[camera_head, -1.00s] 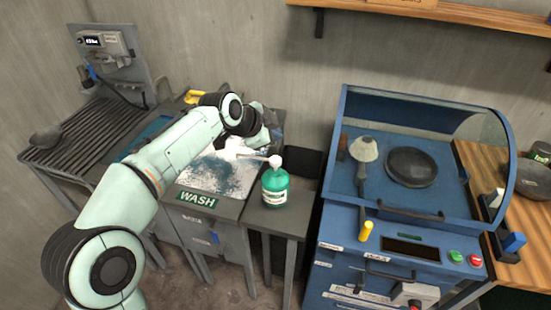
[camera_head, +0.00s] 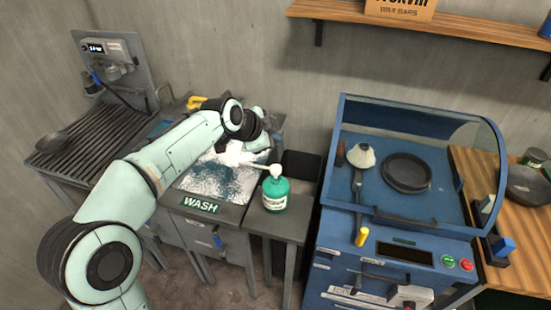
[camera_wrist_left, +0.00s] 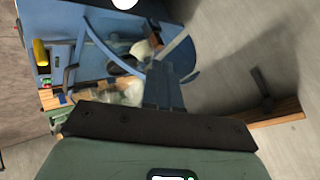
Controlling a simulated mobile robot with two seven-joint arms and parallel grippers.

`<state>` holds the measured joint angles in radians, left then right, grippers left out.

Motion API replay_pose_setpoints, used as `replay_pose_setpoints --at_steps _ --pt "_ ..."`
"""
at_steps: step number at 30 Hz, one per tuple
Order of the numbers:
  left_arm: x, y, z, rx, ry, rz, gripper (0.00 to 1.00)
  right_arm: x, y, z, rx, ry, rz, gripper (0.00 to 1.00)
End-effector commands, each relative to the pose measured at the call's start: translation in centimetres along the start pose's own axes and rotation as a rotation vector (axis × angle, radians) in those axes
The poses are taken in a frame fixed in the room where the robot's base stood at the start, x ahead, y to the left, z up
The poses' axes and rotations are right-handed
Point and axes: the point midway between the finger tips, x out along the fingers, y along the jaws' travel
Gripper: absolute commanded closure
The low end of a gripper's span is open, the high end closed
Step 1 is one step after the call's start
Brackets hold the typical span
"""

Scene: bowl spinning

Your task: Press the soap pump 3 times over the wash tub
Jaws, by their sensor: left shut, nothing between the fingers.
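The soap pump (camera_head: 275,193) is a green bottle with a white label and a white pump head. It stands upright on a narrow grey stand, its white spout pointing left toward the wash tub. The wash tub (camera_head: 208,187) holds rippled water with a white, foam-like patch near the back. My left gripper (camera_head: 258,145) is above the tub's back right part, behind and left of the pump head; its fingertips are hard to make out there. In the left wrist view its dark fingers (camera_wrist_left: 163,85) are shut and empty. My right gripper is not in view.
A blue machine (camera_head: 333,215) with a clear curved cover stands right of the soap, with a dark ring inside. A ribbed grey drainboard (camera_head: 85,145) is at the left. A wooden shelf (camera_head: 340,13) runs along the wall. A dark gap lies between stand and machine.

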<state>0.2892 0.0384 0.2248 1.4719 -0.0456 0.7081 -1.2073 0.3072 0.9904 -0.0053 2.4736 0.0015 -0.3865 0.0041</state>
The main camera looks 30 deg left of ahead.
Motion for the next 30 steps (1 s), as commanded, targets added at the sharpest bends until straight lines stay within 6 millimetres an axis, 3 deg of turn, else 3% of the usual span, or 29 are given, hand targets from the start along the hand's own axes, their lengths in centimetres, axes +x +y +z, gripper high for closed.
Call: replay_pose_setpoints --at_steps 1,4,16,23,30 --pt "-0.8 -0.8 -0.6 -0.001 0.001 -0.004 1.00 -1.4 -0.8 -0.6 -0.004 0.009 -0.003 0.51" --pt "-1.0 -0.9 -0.9 0.000 0.002 -0.005 1.00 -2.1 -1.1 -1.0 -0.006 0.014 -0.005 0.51" --pt "-0.7 -0.6 -0.7 0.001 0.001 -0.002 1.00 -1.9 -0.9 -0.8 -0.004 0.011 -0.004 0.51" --pt "0.1 0.1 0.0 0.001 -0.001 0.000 1.00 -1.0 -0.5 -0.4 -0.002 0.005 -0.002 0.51" --pt "2.2 1.6 1.6 0.001 -0.002 0.001 1.00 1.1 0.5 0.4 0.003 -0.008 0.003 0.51"
